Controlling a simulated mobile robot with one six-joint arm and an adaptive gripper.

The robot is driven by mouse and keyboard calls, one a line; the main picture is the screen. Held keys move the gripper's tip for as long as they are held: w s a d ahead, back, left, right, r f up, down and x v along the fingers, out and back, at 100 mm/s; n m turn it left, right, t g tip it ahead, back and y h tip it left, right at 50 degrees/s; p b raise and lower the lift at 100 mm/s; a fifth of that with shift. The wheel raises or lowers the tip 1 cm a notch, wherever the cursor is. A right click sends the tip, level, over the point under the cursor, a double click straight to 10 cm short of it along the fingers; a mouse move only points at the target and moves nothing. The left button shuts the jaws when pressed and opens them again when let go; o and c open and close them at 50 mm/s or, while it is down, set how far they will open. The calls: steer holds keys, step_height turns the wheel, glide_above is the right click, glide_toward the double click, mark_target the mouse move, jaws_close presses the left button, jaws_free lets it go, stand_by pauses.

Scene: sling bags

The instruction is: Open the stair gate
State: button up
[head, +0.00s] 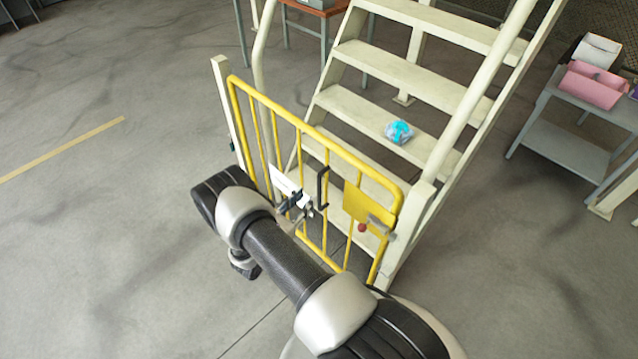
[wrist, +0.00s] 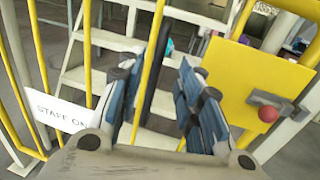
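The yellow stair gate (head: 275,109) stands across the foot of the cream stairs and looks closed. It carries a black vertical handle (head: 322,186), a yellow plate (head: 356,201) and a grey bolt latch (head: 380,224) with a red knob (head: 362,228) near its right post. In the wrist view the latch (wrist: 285,104) and red knob (wrist: 268,114) are at the right. My gripper (head: 297,206) is at the front of the gate, left of the latch. Its fingers (wrist: 172,65) are apart, with a dark upright bar, likely the handle, just beside or between them; contact cannot be told.
A white "STAFF ON..." sign (wrist: 58,113) hangs on the gate at left. A blue and white object (head: 398,131) lies on a stair tread. A grey trolley (head: 560,148) with a pink bin (head: 592,85) stands at right. The floor left of the gate is clear.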

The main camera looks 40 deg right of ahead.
mark_target(318, 184)
steer(key=b+x, duration=0.1)
steer(key=x, duration=0.8)
steer(key=shift+c, duration=0.4)
jaws_close()
